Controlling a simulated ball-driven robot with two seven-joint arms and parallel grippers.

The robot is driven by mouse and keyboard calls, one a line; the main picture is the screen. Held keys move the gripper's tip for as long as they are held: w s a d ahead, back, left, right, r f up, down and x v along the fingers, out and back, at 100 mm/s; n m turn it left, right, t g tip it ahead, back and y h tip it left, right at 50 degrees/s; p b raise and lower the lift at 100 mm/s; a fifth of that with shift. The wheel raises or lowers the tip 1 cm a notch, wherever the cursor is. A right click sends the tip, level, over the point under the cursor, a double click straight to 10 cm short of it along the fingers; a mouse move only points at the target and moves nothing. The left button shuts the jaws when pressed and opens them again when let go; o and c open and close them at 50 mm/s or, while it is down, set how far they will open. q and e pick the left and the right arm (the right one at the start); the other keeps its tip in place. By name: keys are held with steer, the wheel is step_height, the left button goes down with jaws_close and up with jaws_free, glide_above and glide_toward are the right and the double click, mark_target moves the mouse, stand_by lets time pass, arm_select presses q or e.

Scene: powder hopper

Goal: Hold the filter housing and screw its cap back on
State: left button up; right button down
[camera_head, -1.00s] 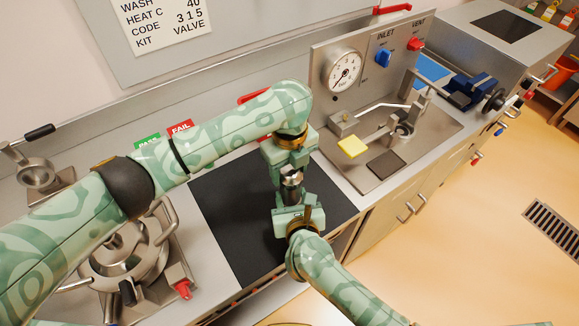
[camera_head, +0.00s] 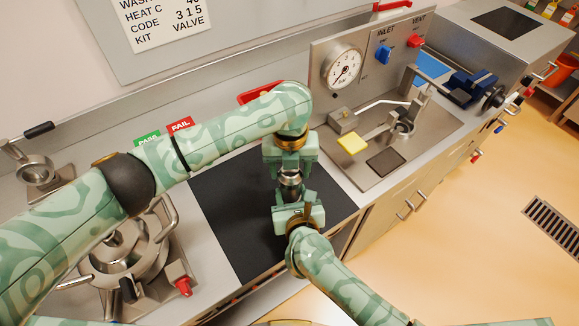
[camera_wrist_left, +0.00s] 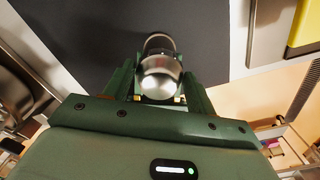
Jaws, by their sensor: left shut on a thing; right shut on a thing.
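A small silver metal filter assembly (camera_head: 290,179) is between my two grippers above the black mat (camera_head: 232,215). My left gripper (camera_head: 290,168) reaches down from above and is shut on its upper part, seemingly the cap; in the left wrist view a shiny rounded metal part (camera_wrist_left: 158,78) is between the fingers. My right gripper (camera_head: 294,196) comes from below in the picture and is shut on the lower part, seemingly the housing, largely hidden by the jaws. The two parts are in line and close; I cannot tell whether the thread is engaged.
A round metal vessel (camera_head: 118,262) with handles stands left of the mat. Right of it is a steel panel with a pressure gauge (camera_head: 343,68), a yellow pad (camera_head: 352,144) and a lever fixture. PASS and FAIL signs (camera_head: 180,124) stand behind.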

arm_select(q)
steer(key=m, duration=0.6)
steer(key=shift+m, duration=0.3)
steer(key=m, duration=0.3)
steer(key=shift+d, duration=0.1)
steer(key=m, duration=0.8)
steer(key=o, duration=1)
steer(key=shift+s, duration=0.1)
steer(key=shift+r, duration=2.2)
